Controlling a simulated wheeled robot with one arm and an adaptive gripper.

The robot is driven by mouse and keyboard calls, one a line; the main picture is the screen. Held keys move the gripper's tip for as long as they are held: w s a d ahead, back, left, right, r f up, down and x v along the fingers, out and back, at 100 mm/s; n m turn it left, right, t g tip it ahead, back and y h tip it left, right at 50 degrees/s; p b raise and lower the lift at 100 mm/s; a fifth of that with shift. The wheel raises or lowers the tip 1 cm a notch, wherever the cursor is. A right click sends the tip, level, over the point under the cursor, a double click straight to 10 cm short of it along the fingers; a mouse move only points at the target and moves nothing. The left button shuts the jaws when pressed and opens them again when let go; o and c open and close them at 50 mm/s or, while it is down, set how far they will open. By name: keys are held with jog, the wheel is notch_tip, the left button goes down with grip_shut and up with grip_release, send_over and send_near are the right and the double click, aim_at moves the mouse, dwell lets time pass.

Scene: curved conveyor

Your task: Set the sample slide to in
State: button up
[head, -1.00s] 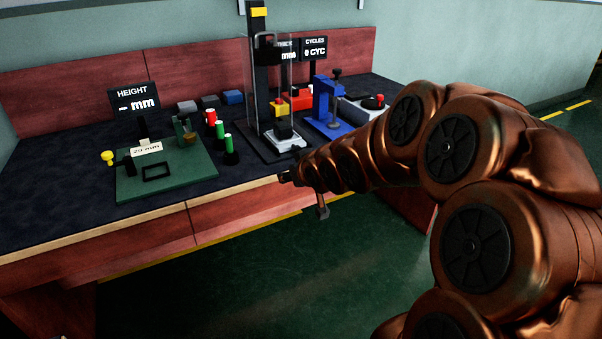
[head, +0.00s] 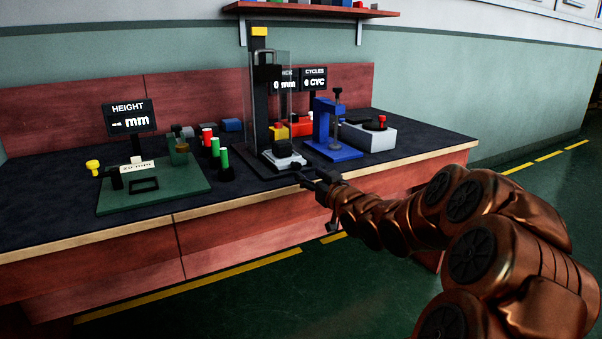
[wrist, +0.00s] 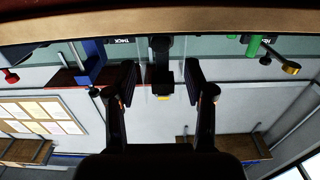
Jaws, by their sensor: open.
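The tall black press (head: 260,100) stands on the bench behind a clear guard. At its foot is a low light-coloured sliding plate with a dark block on it, which looks like the sample slide (head: 291,163); its exact setting is too small to tell. My gripper (head: 302,181) is at the bench's front edge, just in front of the press base and apart from the slide. In the wrist view, which is upside down, my gripper (wrist: 162,82) has its two fingers wide apart with nothing held between them. The slide cannot be made out there.
A blue clamp frame (head: 325,130) and a grey box with a red button (head: 375,135) stand right of the press. Green and red cylinders (head: 223,158) and a green plate fixture (head: 150,190) are to its left. The wooden bench edge (head: 230,203) runs below my gripper.

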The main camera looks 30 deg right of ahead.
aim_at(298, 166)
jog(key=shift+w+d+b, duration=0.2)
jog(key=shift+w+b, duration=0.5)
jog(key=shift+w, duration=2.25)
grip_shut()
